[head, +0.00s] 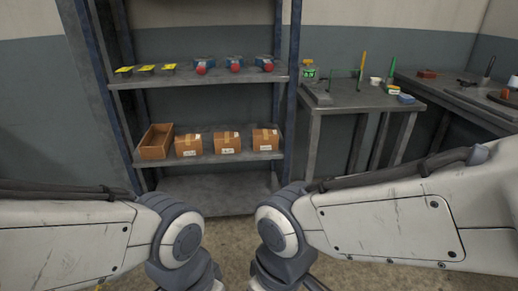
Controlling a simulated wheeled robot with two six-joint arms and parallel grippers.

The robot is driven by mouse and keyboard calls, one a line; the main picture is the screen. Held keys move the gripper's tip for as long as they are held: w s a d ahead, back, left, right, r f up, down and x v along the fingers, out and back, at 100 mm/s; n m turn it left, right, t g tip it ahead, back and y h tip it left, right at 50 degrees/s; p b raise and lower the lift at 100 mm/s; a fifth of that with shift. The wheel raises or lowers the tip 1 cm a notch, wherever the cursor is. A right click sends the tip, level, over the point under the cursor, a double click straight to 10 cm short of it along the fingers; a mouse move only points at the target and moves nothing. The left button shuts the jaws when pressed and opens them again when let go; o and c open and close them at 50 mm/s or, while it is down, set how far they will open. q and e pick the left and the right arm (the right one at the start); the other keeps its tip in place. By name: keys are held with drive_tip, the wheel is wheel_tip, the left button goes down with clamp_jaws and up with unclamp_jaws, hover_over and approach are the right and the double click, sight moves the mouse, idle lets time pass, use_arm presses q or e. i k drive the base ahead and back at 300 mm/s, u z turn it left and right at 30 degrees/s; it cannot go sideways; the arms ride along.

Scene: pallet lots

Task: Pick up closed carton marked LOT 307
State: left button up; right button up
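Three closed brown cartons stand in a row on a middle shelf in the head view: a left one (188,144), a middle one (227,142) and a right one (265,139). Each has tape on top and a small white label on its front. The labels are too small to read, so I cannot tell which is LOT 307. An open, seemingly empty carton (155,142) stands at the left end of the row. Both my arms are in the foreground, well in front of the shelf. Their grippers are below the picture's edge, out of view.
The metal shelf unit (205,159) has blue uprights. Its upper shelf (190,79) holds yellow items and several blue items with red knobs. The bottom shelf (220,190) looks empty. A grey table (355,97) with a jar (309,74) and small items stands right, beside a workbench (455,95).

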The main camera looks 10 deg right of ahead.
sight(226, 142)
drive_tip(key=u, duration=0.4)
drive_tip(key=i, duration=0.45)
drive_tip(key=u, duration=0.65)
drive_tip(key=i, duration=1.45)
drive_tip(key=z, duration=1.1)
drive_tip(key=i, duration=0.55)
drive_tip(key=z, duration=0.55)
